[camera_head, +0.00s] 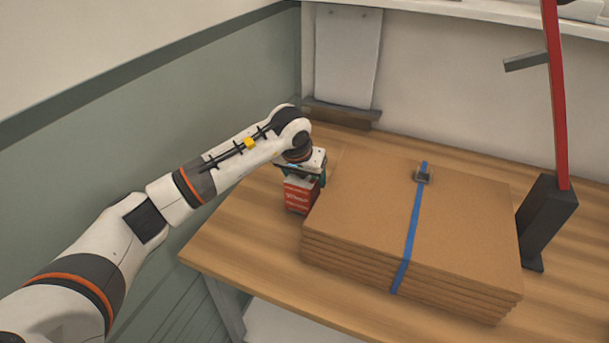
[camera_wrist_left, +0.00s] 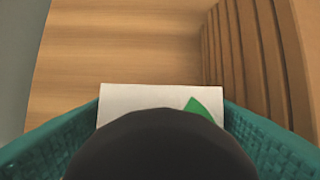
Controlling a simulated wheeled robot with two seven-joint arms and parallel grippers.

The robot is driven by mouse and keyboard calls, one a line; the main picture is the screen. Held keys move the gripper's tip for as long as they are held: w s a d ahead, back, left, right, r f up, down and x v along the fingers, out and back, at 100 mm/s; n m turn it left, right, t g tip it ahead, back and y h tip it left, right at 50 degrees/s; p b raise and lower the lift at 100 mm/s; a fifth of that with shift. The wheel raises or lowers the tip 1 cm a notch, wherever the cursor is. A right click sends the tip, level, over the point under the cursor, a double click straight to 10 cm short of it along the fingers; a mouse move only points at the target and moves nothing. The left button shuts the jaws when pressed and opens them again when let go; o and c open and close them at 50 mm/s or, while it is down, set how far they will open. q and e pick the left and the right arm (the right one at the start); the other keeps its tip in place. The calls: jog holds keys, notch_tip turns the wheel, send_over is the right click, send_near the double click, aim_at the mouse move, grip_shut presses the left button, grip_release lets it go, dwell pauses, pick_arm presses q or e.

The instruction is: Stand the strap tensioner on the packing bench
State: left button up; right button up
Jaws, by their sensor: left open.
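A small red box-like thing with white lettering (camera_head: 299,197) stands upright on the wooden packing bench (camera_head: 240,228), just left of the cardboard stack. I cannot tell for sure whether it is the strap tensioner. My left gripper (camera_head: 303,178) is directly above it, pointing down. In the left wrist view its open teal fingers stand either side of a pale surface with a green mark (camera_wrist_left: 204,108). A dark rounded shape (camera_wrist_left: 160,145) hides much of that surface, so contact with the fingers cannot be told. My right gripper is not in view.
A flat cardboard stack (camera_head: 350,205) with a blue strap (camera_head: 411,235) and dark buckle (camera_head: 424,176) fills mid-bench, close to my left gripper. A red lever on a black base (camera_head: 548,208) stands at the right. Bare bench lies in front and left.

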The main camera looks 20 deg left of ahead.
pick_arm(q)
jog(key=v, duration=1.2)
jog(key=shift+b, duration=0.45)
